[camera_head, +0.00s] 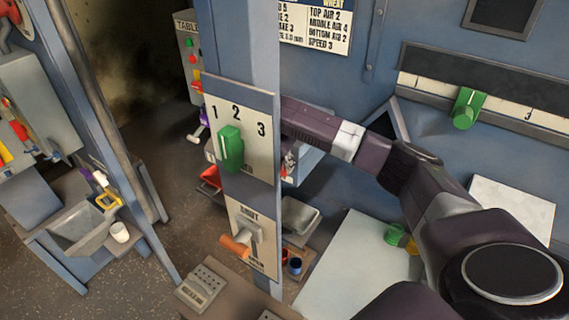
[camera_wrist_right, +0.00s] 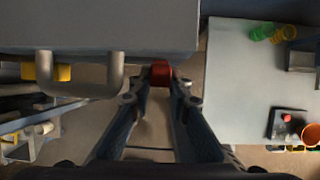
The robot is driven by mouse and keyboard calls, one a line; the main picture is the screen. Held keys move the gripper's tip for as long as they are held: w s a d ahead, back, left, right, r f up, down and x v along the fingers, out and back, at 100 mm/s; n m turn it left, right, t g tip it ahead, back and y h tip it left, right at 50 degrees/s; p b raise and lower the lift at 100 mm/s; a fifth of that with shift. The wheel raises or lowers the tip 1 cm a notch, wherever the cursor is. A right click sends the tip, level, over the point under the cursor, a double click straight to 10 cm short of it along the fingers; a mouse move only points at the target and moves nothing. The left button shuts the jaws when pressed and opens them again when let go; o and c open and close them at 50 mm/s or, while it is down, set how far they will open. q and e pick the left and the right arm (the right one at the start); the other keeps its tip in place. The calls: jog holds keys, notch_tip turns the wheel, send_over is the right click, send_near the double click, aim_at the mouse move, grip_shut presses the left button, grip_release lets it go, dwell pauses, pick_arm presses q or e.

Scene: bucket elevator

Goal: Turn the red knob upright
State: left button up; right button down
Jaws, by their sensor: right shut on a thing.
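The red knob (camera_wrist_right: 160,72) shows in the right wrist view, at the edge of a grey box (camera_wrist_right: 110,32). The fingertips of my right gripper (camera_wrist_right: 161,88) are closed around it, one on each side. Most of the knob is hidden by the fingers, and I cannot tell whether it is upright or tilted. In the head view my right arm reaches in from the right, and my right gripper (camera_head: 289,160) is partly hidden behind the blue post. My left gripper is in neither view.
The blue post (camera_head: 248,60) carries a green lever (camera_head: 231,150) on a numbered plate and an orange-handled lever (camera_head: 237,243) below. A metal handle (camera_wrist_right: 80,85) sticks out of the box left of my gripper. A pale table (camera_head: 355,265) stands at the lower right.

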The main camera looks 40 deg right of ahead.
jog(key=shift+g, duration=0.4)
jog(key=c, duration=1.8)
grip_release()
jog(key=shift+w, duration=0.1)
jog(key=shift+c, duration=0.2)
jog(key=shift+o, duration=0.2)
jog(key=shift+r, duration=0.15)
jog(key=shift+t, duration=0.3)
